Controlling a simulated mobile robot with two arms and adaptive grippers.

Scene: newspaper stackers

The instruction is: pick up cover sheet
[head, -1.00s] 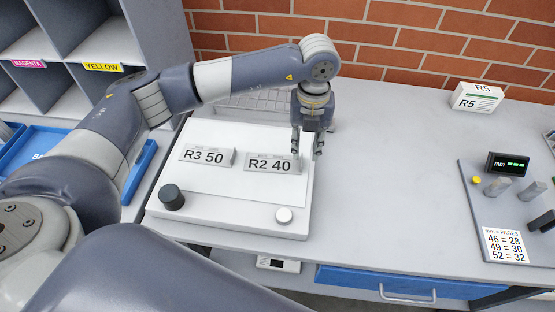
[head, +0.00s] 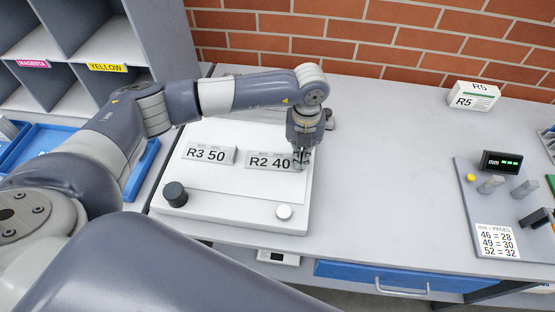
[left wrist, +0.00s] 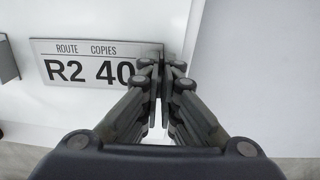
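The R2 40 cover sheet (head: 268,161) is a light grey card with black print on the white slanted board. It also shows in the left wrist view (left wrist: 85,65), marked ROUTE COPIES. My left gripper (head: 302,163) is at its right end. In the left wrist view, the fingers (left wrist: 161,82) are close together, one on each side of the card's thin upright right edge, and look shut on it. The card appears to rest on the board. A second cover sheet, R3 50 (head: 208,153), lies to its left. My right gripper is out of view.
Shelves stand at the left, with a blue tray (head: 40,140) below. A gauge panel (head: 468,205) and an R5 bundle (head: 474,96) are at the right. The middle table is clear.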

